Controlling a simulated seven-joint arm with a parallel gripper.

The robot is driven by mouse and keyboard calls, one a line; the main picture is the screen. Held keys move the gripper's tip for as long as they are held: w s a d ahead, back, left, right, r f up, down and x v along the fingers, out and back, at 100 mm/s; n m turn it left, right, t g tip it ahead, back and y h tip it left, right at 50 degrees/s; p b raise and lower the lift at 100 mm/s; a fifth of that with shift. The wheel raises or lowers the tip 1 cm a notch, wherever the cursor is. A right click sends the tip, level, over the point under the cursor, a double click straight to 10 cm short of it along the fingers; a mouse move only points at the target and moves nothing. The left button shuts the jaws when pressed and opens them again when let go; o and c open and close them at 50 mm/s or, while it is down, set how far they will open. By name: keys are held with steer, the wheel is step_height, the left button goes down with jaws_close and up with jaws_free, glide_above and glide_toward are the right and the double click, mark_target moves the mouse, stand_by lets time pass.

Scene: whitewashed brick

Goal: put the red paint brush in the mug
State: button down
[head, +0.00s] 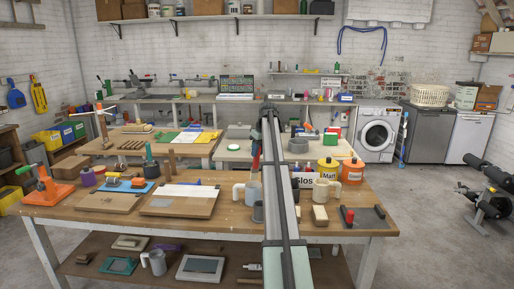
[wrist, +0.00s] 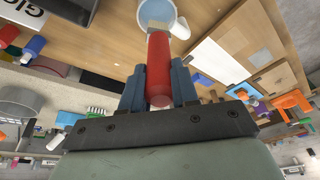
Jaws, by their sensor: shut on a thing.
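My gripper (wrist: 158,78) is shut on the red paint brush (wrist: 158,52); a blue finger presses on each side of its red handle. The brush's far end overlaps the opening of a pale mug (wrist: 171,12) in the wrist view. I cannot tell whether its tip is inside or above the rim. In the head view the white mug (head: 240,191) stands on the front workbench, partly hidden by my arm. A strip of the red brush (head: 256,161) shows above it. My gripper is mostly hidden by my arm there.
Left are boards (head: 180,206) and an orange clamp tool (head: 48,190). Bare wood lies along the front edge.

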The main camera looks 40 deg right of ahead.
mark_target(257, 168)
steer(key=shift+s+f, duration=0.15)
steer(key=shift+f, duration=0.5)
steer(key=shift+s+x, duration=0.15)
steer(key=shift+x, duration=1.35)
steer(key=shift+s+x, duration=0.2)
steer(key=shift+x, duration=1.3)
steer(key=shift+f, duration=0.15)
steer(key=c, duration=0.8)
jaws_free()
steer(key=v, duration=1.3)
steer(key=shift+s+r, duration=0.1)
steer(key=shift+r, duration=0.3)
